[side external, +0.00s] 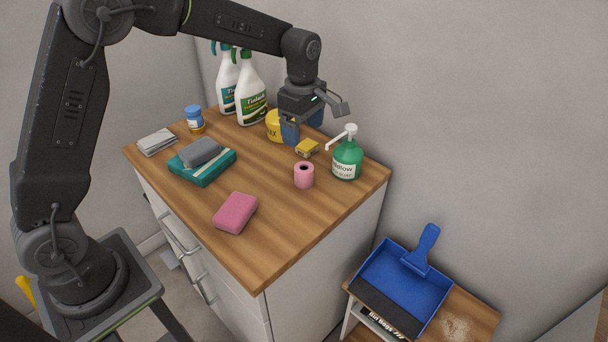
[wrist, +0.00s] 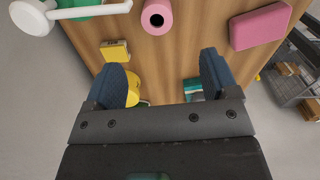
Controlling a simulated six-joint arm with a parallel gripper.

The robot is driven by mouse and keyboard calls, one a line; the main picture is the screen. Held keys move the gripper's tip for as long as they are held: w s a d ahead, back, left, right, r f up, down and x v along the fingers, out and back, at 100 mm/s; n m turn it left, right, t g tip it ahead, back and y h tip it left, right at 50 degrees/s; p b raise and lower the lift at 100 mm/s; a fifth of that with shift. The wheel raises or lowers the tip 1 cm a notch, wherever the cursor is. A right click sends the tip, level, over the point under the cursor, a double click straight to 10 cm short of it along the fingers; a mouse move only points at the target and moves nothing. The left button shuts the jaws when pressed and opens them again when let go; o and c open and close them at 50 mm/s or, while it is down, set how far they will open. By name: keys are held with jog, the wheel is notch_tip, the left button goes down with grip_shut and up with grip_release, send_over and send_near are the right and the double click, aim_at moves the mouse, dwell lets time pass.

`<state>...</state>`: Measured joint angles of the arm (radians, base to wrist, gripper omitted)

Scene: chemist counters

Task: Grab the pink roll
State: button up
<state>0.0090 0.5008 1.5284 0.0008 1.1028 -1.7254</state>
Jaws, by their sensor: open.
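The pink roll (side external: 304,176) stands upright on the wooden counter, just left of the green pump bottle, with its dark core hole facing up. In the wrist view the pink roll (wrist: 156,16) is at the top middle, ahead of the fingertips. My gripper (side external: 303,130) is above the back part of the counter, beyond the roll and apart from it. In the wrist view my gripper (wrist: 160,80) has its two blue fingers wide apart with nothing held between them.
A green pump bottle (side external: 347,160) and a small yellow box (side external: 307,147) stand close to the roll. A yellow tub (side external: 274,126) and white spray bottles (side external: 250,92) are behind. A pink sponge (side external: 236,212) lies in front. The counter's front right is clear.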

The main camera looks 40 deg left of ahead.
aim_at(305, 168)
notch_tip(305, 168, down, 8)
jog(key=shift+w+f, duration=0.1)
jog(key=shift+w, duration=0.05)
jog(key=shift+w+f, duration=0.15)
jog(key=shift+f, duration=2.85)
jog(key=c, duration=1)
